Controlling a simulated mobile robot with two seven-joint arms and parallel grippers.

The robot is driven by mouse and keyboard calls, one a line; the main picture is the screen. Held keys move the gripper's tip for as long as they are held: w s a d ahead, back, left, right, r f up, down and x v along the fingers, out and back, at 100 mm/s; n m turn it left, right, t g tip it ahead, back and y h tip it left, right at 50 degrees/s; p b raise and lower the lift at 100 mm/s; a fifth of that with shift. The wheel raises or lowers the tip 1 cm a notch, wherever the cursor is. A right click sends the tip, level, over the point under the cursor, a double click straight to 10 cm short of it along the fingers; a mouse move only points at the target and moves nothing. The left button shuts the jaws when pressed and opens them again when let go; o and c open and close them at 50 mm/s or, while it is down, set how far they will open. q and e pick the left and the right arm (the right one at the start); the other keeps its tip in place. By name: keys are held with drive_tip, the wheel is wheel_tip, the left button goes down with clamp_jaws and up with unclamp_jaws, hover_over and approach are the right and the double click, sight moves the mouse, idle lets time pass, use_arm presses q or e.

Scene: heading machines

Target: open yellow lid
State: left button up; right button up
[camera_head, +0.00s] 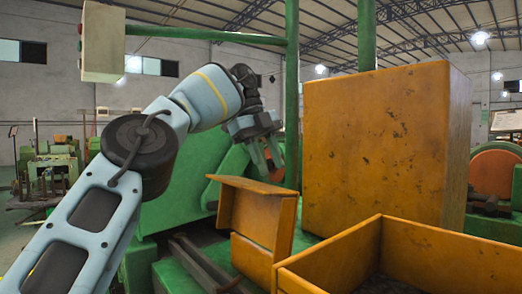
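A worn orange-yellow lid (262,218) with a projecting top ledge stands tilted on the green machine, near the middle of the view. My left arm reaches in from the left, and my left gripper (271,160) points downward just above and behind the lid's top edge. Its two fingers look spread, with nothing seen between them. The ledge is close to the fingertips, and I cannot tell whether they touch it. My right gripper is not in view.
A large orange-yellow box cover (375,145) stands right of the gripper. An open orange-yellow bin (440,255) fills the lower right.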

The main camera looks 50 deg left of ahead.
use_arm(q)
drive_tip(key=shift+s+a+r, duration=0.15)
drive_tip(key=shift+a+r, duration=0.05)
drive_tip(key=shift+r, duration=0.25)
drive_tip(key=shift+s+a+r+p, duration=0.1)
drive_tip(key=shift+a+p, duration=0.1)
drive_tip(key=shift+p, duration=0.25)
